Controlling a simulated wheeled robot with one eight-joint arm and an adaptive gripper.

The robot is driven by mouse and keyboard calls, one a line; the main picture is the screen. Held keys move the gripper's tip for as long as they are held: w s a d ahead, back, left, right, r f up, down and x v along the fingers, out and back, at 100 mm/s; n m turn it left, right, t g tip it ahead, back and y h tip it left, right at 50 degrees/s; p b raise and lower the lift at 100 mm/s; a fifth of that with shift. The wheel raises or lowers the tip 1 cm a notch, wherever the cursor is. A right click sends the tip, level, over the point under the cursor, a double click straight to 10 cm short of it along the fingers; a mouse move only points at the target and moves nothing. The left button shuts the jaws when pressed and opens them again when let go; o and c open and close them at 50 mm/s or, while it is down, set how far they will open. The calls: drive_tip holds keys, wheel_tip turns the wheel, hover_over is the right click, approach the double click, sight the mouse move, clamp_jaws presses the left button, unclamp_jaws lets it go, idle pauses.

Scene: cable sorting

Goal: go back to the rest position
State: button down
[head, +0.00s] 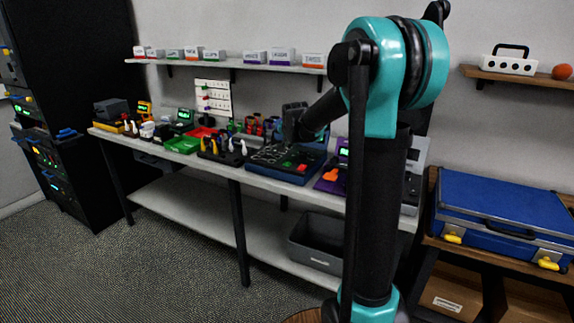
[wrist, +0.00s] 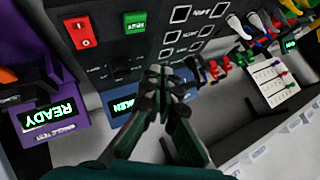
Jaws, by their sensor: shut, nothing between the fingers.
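My gripper (wrist: 160,78) is shut and empty in the wrist view. In the head view my arm reaches over the workbench, and my gripper (head: 290,125) is above the dark blue-based panel (head: 262,170). The fingertips are too small to make out there.
The workbench (head: 225,168) carries pliers, a green tray (head: 183,144) and a purple device (head: 330,187). A shelf (head: 225,65) with labelled boxes hangs above. A blue case (head: 500,205) lies at right. A grey bin (head: 315,240) stands on the lower shelf.

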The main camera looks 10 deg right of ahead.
drive_tip(key=s+d+f+n+g, duration=0.1)
drive_tip(key=s+f+n, duration=0.2)
drive_tip(key=s, duration=1)
drive_tip(key=s+d+f+n+g, duration=0.1)
drive_tip(key=s+f+n+g, duration=0.1)
drive_tip(key=s+f, duration=0.7)
drive_tip(key=s+d+f+n+g, duration=0.2)
drive_tip(key=s+f+n, duration=0.2)
drive_tip(key=s, duration=1.5)
wheel_tip(320, 180, down, 2)
drive_tip(key=shift+f, duration=0.1)
